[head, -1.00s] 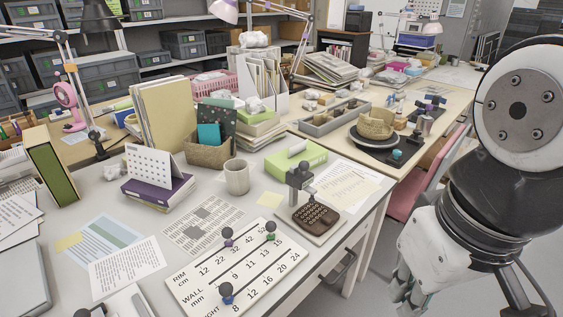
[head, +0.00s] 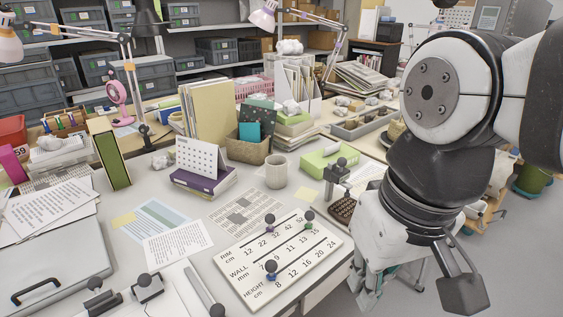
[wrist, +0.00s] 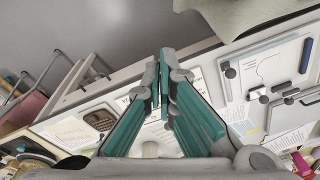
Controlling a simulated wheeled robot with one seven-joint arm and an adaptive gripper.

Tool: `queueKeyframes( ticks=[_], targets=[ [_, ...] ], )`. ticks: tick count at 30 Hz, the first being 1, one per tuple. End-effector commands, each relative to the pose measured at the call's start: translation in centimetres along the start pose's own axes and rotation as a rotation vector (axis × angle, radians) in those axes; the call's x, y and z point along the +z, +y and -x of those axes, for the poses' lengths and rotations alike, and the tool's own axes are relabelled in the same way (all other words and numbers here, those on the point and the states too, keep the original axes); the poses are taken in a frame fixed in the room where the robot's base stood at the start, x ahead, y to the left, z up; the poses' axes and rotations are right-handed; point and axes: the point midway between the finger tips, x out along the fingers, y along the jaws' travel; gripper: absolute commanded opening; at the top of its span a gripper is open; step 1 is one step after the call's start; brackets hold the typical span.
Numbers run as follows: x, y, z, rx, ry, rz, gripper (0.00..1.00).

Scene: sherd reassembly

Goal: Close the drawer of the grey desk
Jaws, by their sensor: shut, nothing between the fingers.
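The grey desk (head: 105,208) fills the left and middle of the head view. My gripper (head: 368,296) hangs beside the desk's front right side in the head view, pointing down. In the wrist view my gripper (wrist: 163,68) has its teal fingers together, empty, in front of the desk's pale edge. I cannot tell whether it touches the desk.
A lettered board (head: 282,262) with small round-topped pegs lies near the desk's front edge. A mug (head: 276,172), a purple book (head: 203,183) and a green box (head: 327,160) stand behind it. Grey floor (head: 515,250) is free at the right.

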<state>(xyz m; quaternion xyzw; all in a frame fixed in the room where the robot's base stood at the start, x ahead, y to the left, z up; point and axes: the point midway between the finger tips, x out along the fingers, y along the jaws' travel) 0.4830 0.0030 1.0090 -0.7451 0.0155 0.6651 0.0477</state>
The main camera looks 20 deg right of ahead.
Motion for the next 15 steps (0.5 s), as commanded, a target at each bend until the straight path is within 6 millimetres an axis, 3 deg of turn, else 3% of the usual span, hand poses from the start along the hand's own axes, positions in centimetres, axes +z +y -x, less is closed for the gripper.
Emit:
queueKeyframes(
  ticks=[8, 15],
  targets=[
    [-2.8, -0.2, -0.1, -0.062, -0.037, -0.172, 0.00],
    [-7.2, 0.5, -0.8, -0.155, -0.085, -0.432, 0.00]
  ],
)
